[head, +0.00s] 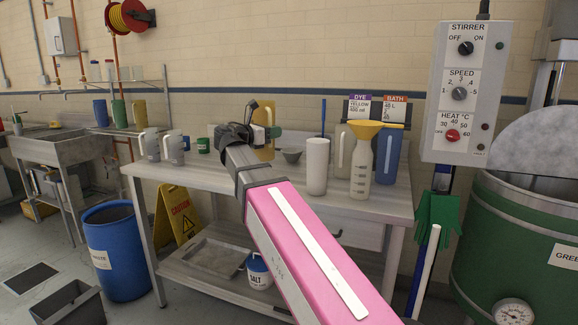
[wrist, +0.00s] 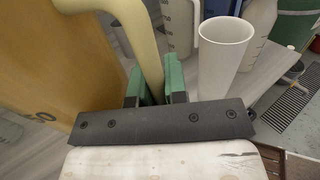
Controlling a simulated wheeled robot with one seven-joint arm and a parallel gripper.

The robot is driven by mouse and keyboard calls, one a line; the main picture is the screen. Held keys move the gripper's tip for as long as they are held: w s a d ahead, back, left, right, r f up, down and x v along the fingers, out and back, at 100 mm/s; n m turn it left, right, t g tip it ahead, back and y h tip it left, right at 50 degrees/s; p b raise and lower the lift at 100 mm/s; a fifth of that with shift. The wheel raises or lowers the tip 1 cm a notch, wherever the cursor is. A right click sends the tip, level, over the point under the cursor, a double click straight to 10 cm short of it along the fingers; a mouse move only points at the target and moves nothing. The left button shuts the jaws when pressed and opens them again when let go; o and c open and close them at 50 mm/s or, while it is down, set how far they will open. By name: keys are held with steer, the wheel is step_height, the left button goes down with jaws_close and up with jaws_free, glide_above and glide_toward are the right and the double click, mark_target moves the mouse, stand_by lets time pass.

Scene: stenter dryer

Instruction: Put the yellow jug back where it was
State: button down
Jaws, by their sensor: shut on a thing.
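The yellow jug (head: 265,150) is at the back of the worktable (head: 225,178), mostly behind my arm in the head view. In the wrist view its amber body (wrist: 45,60) fills the left side. My gripper (head: 252,133) is shut on the jug's pale yellow handle (wrist: 142,40), which runs between the green fingers (wrist: 153,88). The jug looks about upright. My arm hides its base, so I cannot tell whether it touches the table. A DYE card (head: 358,106) reading yellow stands at the back, beside a BATH card (head: 393,108).
A white cylinder (head: 317,166), a bottle with a yellow funnel (head: 361,168) and a blue jug (head: 393,155) stand to the right. Grey jugs (head: 173,149) and a green mug (head: 203,146) stand left. A stirrer box (head: 463,90) hangs right. Bare tabletop shows at the front left.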

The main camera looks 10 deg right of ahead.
mark_target(263, 159)
steer(key=w+d+f, duration=0.6)
steer(key=d+f, duration=0.1)
steer(key=f, duration=0.3)
steer(key=shift+w+d, duration=0.25)
steer(key=shift+w, duration=0.15)
steer(key=shift+f, duration=0.15)
steer(key=c, duration=1.1)
jaws_free()
steer(key=shift+c, duration=0.2)
steer(key=v, duration=1.2)
